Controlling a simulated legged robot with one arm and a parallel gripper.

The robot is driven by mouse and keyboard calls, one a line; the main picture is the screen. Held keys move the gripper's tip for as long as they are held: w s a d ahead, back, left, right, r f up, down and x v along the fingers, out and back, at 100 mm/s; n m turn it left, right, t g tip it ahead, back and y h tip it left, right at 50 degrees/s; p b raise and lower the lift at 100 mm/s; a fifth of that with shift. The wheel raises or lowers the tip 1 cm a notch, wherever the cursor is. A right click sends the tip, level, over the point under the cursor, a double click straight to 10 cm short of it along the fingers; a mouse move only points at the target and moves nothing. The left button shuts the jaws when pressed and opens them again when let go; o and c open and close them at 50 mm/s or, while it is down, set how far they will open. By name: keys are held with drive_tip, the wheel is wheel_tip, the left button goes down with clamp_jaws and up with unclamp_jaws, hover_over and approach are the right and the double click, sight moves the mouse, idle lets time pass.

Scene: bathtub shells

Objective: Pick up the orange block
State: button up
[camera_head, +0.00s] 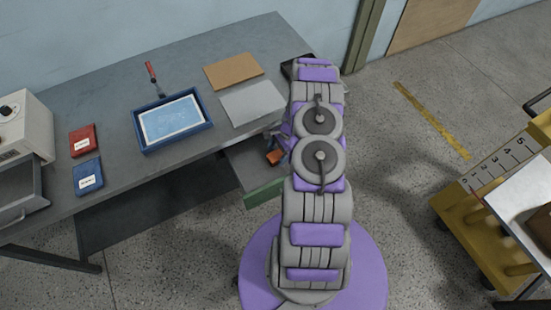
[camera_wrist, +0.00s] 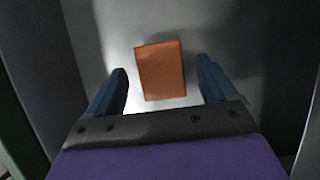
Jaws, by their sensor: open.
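The orange block (camera_wrist: 160,72) lies on the pale floor of an open drawer in the wrist view, between and a little beyond the two blue fingers. My gripper (camera_wrist: 162,82) is open, with one finger on each side of the block and a visible gap to both. In the head view a small part of the orange block (camera_head: 274,157) shows inside the drawer (camera_head: 264,192), left of my arm. My arm hides most of the gripper in that view. I cannot tell how far the fingertips are above the drawer floor.
The drawer's walls stand close on both sides of my gripper. The drawer is pulled out from the grey table (camera_head: 110,95). On the table are a blue-framed tray (camera_head: 208,123), a screwdriver (camera_head: 152,72), and brown (camera_head: 233,70) and grey (camera_head: 252,103) sheets. A yellow cart (camera_head: 470,235) stands right.

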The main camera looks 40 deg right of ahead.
drive_tip(key=shift+x, duration=1.2)
drive_tip(key=shift+w+d, duration=0.1)
drive_tip(key=shift+d, duration=0.15)
drive_tip(key=shift+c, duration=0.5)
drive_tip(key=shift+a, duration=0.1)
drive_tip(key=c, duration=1)
